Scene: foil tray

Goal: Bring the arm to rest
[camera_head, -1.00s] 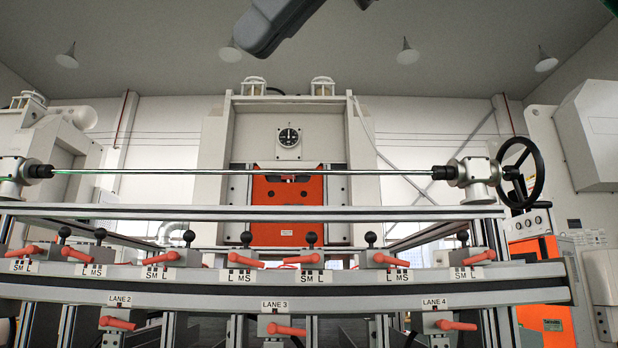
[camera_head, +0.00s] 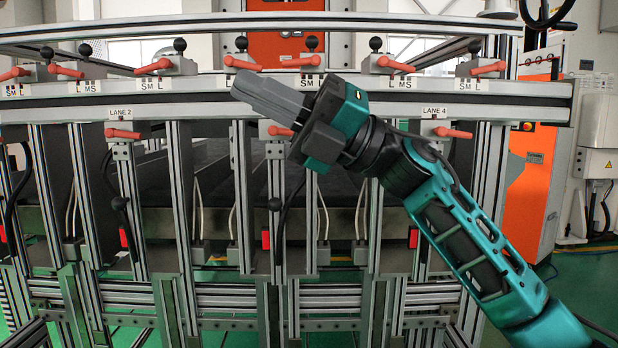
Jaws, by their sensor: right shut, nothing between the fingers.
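My right gripper (camera_head: 268,97) is in the middle of the head view. Its arm comes in from the lower right, teal and black, and reaches up and left. The dark grey fingers are together, with nothing between them. They point to the upper left in front of the machine's upper rail (camera_head: 185,106) and hide part of it, including the middle lane label. I cannot tell whether the fingers touch the rail. My left gripper is not in view.
A metal frame machine with upright posts fills the view. Red-orange levers (camera_head: 124,134) and black ball knobs (camera_head: 180,45) line its rails. An orange cabinet (camera_head: 532,185) stands at the right, with open green floor (camera_head: 590,272) beside it.

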